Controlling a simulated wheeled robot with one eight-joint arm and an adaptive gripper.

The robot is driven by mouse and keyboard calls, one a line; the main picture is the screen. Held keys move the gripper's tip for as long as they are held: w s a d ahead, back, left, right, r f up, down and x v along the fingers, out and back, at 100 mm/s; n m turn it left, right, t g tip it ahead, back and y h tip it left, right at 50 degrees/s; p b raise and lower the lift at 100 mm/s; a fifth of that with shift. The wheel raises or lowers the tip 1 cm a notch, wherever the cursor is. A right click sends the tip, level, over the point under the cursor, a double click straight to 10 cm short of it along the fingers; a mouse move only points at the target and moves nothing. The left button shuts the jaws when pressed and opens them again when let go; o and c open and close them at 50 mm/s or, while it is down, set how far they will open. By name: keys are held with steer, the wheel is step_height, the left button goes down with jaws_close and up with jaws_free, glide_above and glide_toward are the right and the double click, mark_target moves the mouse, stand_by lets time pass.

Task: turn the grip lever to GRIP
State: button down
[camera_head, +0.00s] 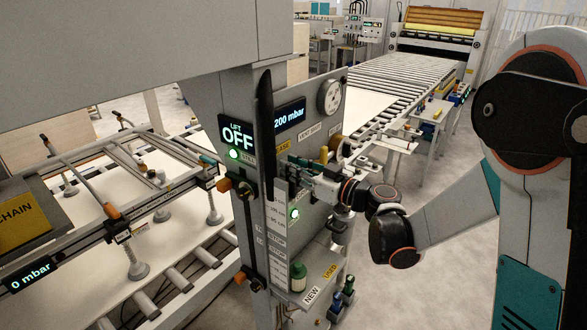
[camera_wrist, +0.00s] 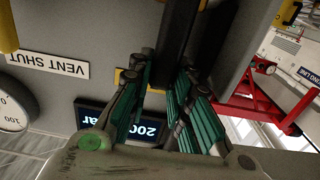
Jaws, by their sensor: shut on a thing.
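The control post (camera_head: 205,100) stands in the middle of the head view. A long black upright bar (camera_head: 264,120), which looks like the grip lever, runs down its front edge. My gripper (camera_head: 284,165) reaches in from the right, below the RELEASE label (camera_head: 282,146). In the wrist view, which is upside down, my gripper's green-padded fingers (camera_wrist: 160,95) stand on both sides of a dark bar (camera_wrist: 177,40) and are shut on it. The bar's contact with the pads is partly hidden. A GRIP label is not readable in either view.
The lift display (camera_head: 237,137) reads OFF and the vacuum display (camera_head: 290,116) reads 200 mbar. A gauge (camera_head: 330,96) sits at the post's upper right. A suction frame (camera_head: 130,190) hangs over a white sheet at left. Bottles and bins stand low by the post.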

steer(key=shift+d, duration=0.1)
steer(key=w+d+f+m+b, duration=0.2)
steer(key=w+d+m+b, duration=0.1)
steer(key=m+b, duration=0.4)
steer(key=shift+w+d+f+m, duration=0.2)
steer(key=shift+w+m, duration=0.55)
steer(key=shift+m, duration=0.25)
steer(key=c, duration=1.4)
jaws_free()
steer(key=shift+c, duration=0.2)
